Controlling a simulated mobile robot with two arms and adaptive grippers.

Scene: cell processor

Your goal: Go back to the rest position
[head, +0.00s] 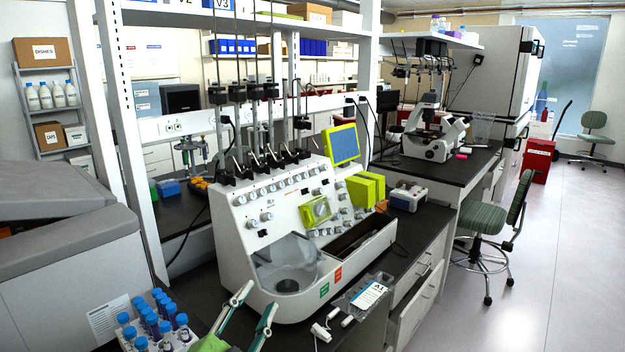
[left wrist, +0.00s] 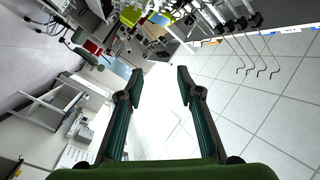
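My left gripper (head: 257,307) shows at the bottom of the head view, with its two green-and-grey fingers spread apart and nothing between them. It is in front of the white cell processor (head: 262,220) and apart from it. In the left wrist view the same gripper (left wrist: 158,78) is open and empty, with the room tilted behind it. My right gripper is not in view. The cell processor stands on the dark bench, with a clear round chamber (head: 287,270) at its lower front and a blue screen (head: 341,145) on top.
A rack of blue-capped tubes (head: 188,338) stands at the lower left. A labelled bag (head: 366,296) lies by the bench's front edge. A microscope (head: 432,135) stands farther back. A green chair (head: 490,225) is at the right, beside open floor (head: 560,270).

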